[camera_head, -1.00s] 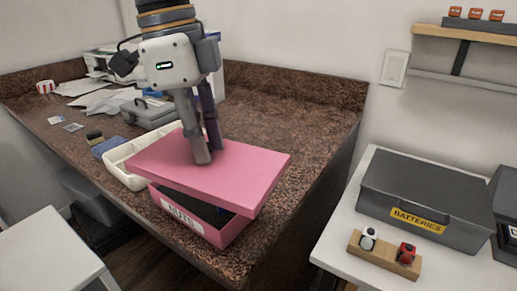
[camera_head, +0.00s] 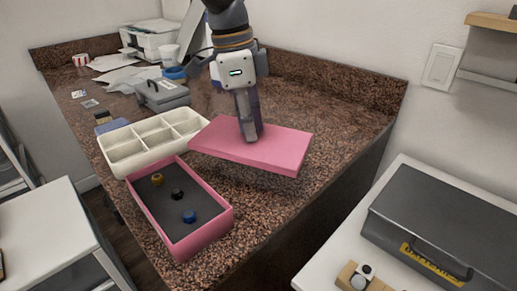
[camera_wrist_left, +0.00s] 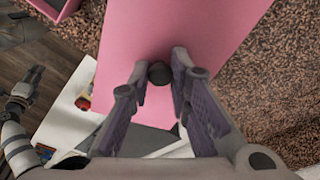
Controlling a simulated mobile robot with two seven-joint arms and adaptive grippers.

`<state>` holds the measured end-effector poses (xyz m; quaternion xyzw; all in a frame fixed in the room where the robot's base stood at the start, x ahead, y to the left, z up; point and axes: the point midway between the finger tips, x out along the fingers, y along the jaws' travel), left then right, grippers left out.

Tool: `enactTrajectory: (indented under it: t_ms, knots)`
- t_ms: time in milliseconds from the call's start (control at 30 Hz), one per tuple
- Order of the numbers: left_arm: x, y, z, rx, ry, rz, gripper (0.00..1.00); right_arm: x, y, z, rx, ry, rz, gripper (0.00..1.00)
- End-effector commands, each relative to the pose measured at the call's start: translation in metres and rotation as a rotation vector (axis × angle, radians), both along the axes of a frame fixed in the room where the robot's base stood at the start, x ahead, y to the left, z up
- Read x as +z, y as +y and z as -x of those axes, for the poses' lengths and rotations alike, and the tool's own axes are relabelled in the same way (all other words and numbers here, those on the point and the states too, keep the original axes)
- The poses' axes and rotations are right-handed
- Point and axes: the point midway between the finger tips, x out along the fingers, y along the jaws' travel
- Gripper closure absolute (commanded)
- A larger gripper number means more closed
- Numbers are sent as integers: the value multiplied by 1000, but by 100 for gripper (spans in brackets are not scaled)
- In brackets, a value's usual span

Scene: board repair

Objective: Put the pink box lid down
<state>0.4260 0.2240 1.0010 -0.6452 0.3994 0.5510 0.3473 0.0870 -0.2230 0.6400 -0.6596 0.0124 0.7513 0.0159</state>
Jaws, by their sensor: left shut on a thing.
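The pink box lid (camera_head: 275,146) is held level over the counter, to the right of the open box; it looks slightly above the surface, but any gap is hard to judge. My left gripper (camera_head: 252,138) points down onto the lid's top. In the left wrist view my left gripper (camera_wrist_left: 158,85) has its two fingers on either side of a dark round knob (camera_wrist_left: 159,73) on the lid (camera_wrist_left: 170,30). The pink box (camera_head: 204,238) stands open with yellow, black and blue knobs inside. An arm, seemingly my right, shows at the wrist view's left edge; its jaw state is unclear.
A white divided tray (camera_head: 127,154) stands behind the pink box. A grey case (camera_head: 162,97), papers and a printer (camera_head: 153,40) lie farther back. The speckled counter (camera_head: 330,110) is clear right of the lid. A dark batteries case (camera_head: 430,215) stands on the right-hand table.

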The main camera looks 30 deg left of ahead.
Motion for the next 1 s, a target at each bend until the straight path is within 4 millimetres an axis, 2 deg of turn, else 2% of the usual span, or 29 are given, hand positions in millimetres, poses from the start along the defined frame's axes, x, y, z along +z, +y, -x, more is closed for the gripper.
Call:
enactTrajectory:
  t_ms: [33,100,367,500,867,900,967,1000]
  knots:
    - [-20,1,-9,-1,18,1,100,-5,0,5,0,20,0,60]
    - [-36,2,-21,-2,18,1,100,-10,0,11,0,42,0,60]
    - [-60,5,-43,-1,13,1,100,-18,0,20,1,73,0,60]
    - [-83,5,-41,-1,9,0,100,-17,0,18,1,68,0,60]
    - [-87,5,-41,0,4,0,100,-16,0,17,1,64,0,60]
    - [-87,5,-41,0,4,0,73,-16,0,17,0,65,-1,60]
    - [-87,5,-41,-2,4,0,62,-16,0,17,0,65,-1,60]
    - [-87,5,-41,-2,4,0,62,-16,0,17,0,65,-1,60]
